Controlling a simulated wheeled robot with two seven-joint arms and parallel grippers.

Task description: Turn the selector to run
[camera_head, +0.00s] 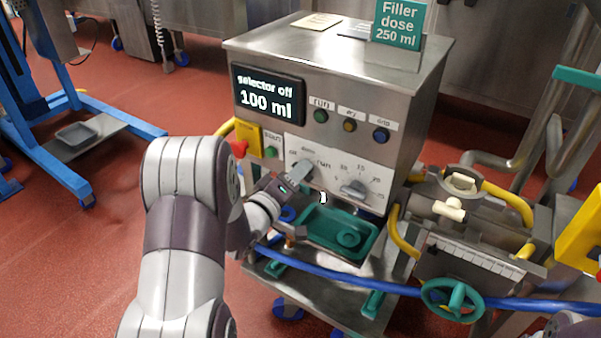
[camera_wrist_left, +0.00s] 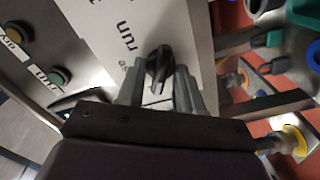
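The selector knob (camera_wrist_left: 158,66) is a small black knob on the white panel, with the word "run" printed beside it in the left wrist view. In the head view my left gripper (camera_head: 295,177) reaches the panel's left dial and hides most of the knob. The filler's display (camera_head: 267,94) reads "selector off" and "100 ml". My right gripper is not in view.
A second dial (camera_head: 354,188) sits right of the selector, with a red stop button (camera_head: 238,147) and green start button (camera_head: 271,152) to its left. A green tray (camera_head: 340,232) is below. A bagger with a green handwheel (camera_head: 452,299) stands to the right.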

